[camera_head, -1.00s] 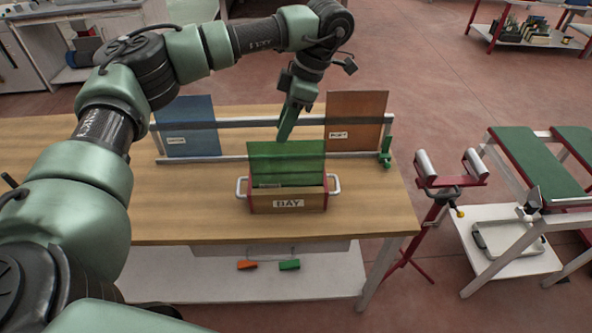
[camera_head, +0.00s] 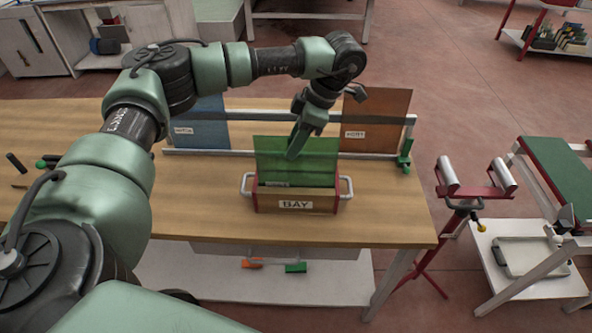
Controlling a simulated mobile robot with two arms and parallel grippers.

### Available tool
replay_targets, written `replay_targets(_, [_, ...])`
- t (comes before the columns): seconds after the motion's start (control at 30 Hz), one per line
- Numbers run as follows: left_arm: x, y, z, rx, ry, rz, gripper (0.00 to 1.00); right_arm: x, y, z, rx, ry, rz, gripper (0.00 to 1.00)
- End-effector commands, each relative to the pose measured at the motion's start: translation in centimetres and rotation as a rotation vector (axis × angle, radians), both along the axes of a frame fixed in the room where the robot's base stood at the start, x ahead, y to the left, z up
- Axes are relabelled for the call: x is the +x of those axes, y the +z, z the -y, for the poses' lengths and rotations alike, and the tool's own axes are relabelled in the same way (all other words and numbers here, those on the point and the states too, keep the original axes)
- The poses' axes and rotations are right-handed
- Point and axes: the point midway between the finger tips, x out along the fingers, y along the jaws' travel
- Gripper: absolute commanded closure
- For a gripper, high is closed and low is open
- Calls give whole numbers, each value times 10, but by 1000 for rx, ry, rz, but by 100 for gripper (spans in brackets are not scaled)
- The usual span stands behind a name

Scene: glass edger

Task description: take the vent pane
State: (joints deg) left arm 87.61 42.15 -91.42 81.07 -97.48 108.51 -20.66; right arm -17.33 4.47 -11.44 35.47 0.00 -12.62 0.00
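A green see-through pane (camera_head: 318,155) stands upright in a wooden box marked BAY (camera_head: 325,200), with red ends and white side handles. A label low on the pane is too small and partly hidden to read. My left gripper (camera_head: 293,153) points down at the pane's top edge, its tips overlapping the upper part of the pane. I cannot tell whether the fingers are around it or in front of it, or how far apart they are. My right gripper is not in view. No label reading VENT can be made out.
Behind the box, a rack with white rails (camera_head: 225,152) holds a blue pane (camera_head: 205,125), its label unclear, and a brown pane (camera_head: 378,115), apparently marked PORT. A red roller stand (camera_head: 475,190) is right of the table. The table (camera_head: 390,215) is clear around the box.

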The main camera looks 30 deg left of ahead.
Motion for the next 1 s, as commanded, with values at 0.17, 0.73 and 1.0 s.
replay_targets(0.17, [-6, -19, -7, 0, 2, -2, 70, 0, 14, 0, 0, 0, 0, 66])
replay_targets(0.73, [-6, -27, -7, -1, 0, 0, 70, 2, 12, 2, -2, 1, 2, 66])
replay_targets(1.0, [-6, -30, -7, -1, 0, 0, 70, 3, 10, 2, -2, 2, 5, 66])
